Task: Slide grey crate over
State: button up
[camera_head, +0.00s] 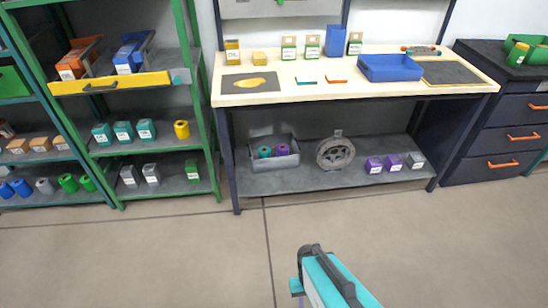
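The grey crate (286,161) stands on the lower shelf of the workbench, toward its left end. It is open on top and holds a teal piece (264,152) and a purple piece (282,150). My teal and black arm (335,280) comes up from the bottom edge, over the floor in front of the bench and well apart from the crate. I cannot make out any gripper fingers in this view.
A round grey reel (335,153) stands right of the crate on the lower shelf (300,182), with purple boxes (374,165) further right. The bench leg (229,160) is left of the crate. The floor (180,250) in front is clear.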

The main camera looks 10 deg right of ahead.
aim_at(275, 163)
jog(key=k, duration=0.6)
jog(key=z, duration=0.05)
jog(key=i, duration=0.7)
jog(key=u, duration=0.7)
jog(key=i, duration=0.95)
jog(key=u, duration=0.55)
